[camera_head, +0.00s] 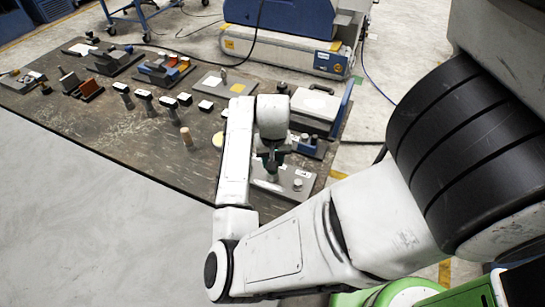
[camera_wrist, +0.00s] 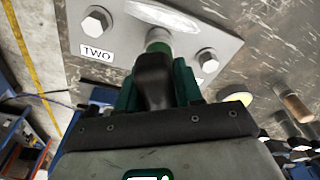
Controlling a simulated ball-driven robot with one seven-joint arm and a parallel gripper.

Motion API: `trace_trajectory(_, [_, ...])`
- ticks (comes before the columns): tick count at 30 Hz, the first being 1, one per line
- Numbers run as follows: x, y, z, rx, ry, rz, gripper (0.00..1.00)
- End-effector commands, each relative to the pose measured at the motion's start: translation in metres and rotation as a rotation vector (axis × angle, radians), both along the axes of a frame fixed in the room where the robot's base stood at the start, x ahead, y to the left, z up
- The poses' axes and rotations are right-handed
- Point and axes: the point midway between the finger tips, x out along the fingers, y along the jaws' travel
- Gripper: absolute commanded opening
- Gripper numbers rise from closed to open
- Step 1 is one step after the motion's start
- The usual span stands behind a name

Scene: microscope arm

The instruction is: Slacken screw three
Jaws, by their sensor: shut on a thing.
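A grey metal plate (camera_wrist: 120,48) with hex-headed screws lies below my gripper in the wrist view. One screw (camera_wrist: 97,20) stands beside a label reading TWO. Another screw (camera_wrist: 207,60) is at the right, its white label partly hidden so I cannot read it. My gripper (camera_head: 272,158) is over the plate (camera_head: 312,178) in the head view. It is shut on a dark-handled tool (camera_wrist: 153,78) with a green band and a pale metal end. The tool's end points at the plate; I cannot tell whether it touches a screw.
A pale case (camera_head: 316,106) stands behind. Floor at the left is clear.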

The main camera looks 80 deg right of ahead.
Motion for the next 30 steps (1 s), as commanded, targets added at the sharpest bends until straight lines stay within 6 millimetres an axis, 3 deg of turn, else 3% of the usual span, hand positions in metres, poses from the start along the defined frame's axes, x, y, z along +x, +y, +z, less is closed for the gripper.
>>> trace_trajectory(11, [0.000,0.000,0.004,-0.002,0.001,-0.075,0.00])
trace_trajectory(30, [0.000,0.000,0.038,-0.002,0.000,-0.074,0.00])
